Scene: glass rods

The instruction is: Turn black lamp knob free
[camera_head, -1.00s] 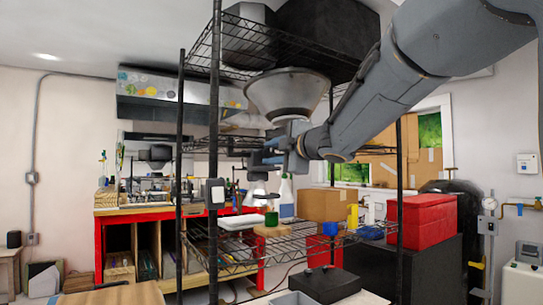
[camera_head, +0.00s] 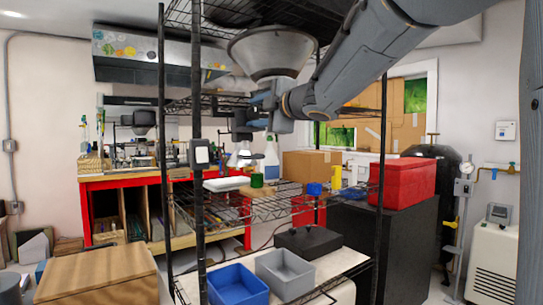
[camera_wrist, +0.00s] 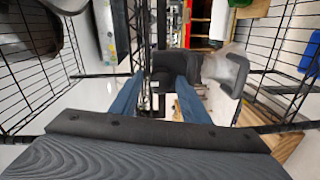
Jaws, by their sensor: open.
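In the wrist view the two blue fingers of my gripper (camera_wrist: 158,98) are apart, with a dark round knob-like part (camera_wrist: 159,77) between and beyond them. It seems to be the black lamp knob; whether a finger touches it I cannot tell. In the head view my gripper (camera_head: 262,112) is above the middle wire shelf, below a large grey cone (camera_head: 270,50). A small black part (camera_head: 241,122) shows just left of it, perhaps the lamp, partly hidden by the gripper.
Black rack posts (camera_head: 198,240) stand at the front. Blue (camera_head: 237,283) and grey (camera_head: 287,270) bins sit lower.

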